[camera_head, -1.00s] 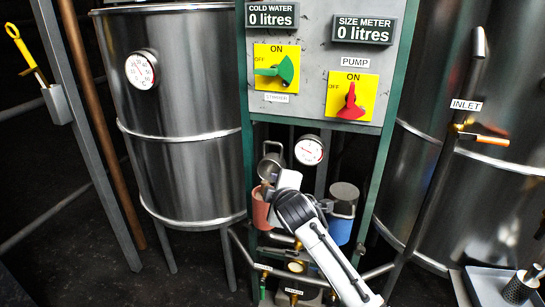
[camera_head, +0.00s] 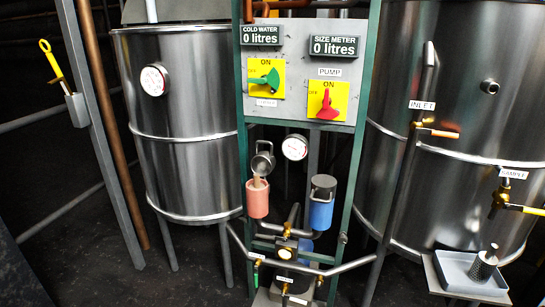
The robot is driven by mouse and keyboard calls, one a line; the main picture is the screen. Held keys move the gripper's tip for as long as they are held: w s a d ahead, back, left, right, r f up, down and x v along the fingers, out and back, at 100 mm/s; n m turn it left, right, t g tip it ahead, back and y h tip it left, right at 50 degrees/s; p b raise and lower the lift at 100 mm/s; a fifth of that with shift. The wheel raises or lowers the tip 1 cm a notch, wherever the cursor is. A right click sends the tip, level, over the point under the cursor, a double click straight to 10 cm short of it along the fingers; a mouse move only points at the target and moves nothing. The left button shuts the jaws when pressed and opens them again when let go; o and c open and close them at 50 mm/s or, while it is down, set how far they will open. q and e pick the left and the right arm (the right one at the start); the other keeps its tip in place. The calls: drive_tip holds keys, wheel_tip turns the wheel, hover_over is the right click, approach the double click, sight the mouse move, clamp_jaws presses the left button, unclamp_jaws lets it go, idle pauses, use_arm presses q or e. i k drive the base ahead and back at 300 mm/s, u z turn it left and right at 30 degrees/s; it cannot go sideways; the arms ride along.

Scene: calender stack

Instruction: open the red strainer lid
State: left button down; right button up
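The red strainer (camera_head: 257,201) is a small pinkish-red cylinder low in the middle, inside the green frame. Its grey metal lid (camera_head: 263,163) stands tilted up above and behind the strainer's rim, not flat over it. A pale tan piece shows at the strainer's open top; I cannot tell what it is. The blue strainer (camera_head: 321,210) is to its right, with a dark grey lid (camera_head: 323,182) sitting on top. Neither of my grippers is in the head view.
A control panel (camera_head: 303,100) with green and red switches stands above the strainers, with a round gauge (camera_head: 295,147) below it. Steel tanks stand left (camera_head: 185,165) and right (camera_head: 460,80). Pipes and valves run below. A grey tray (camera_head: 455,268) is at the lower right.

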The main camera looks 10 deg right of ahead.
sight(263, 162)
drive_tip(key=z, duration=0.25)
drive_tip(key=i, duration=1)
drive_tip(key=u, duration=0.4)
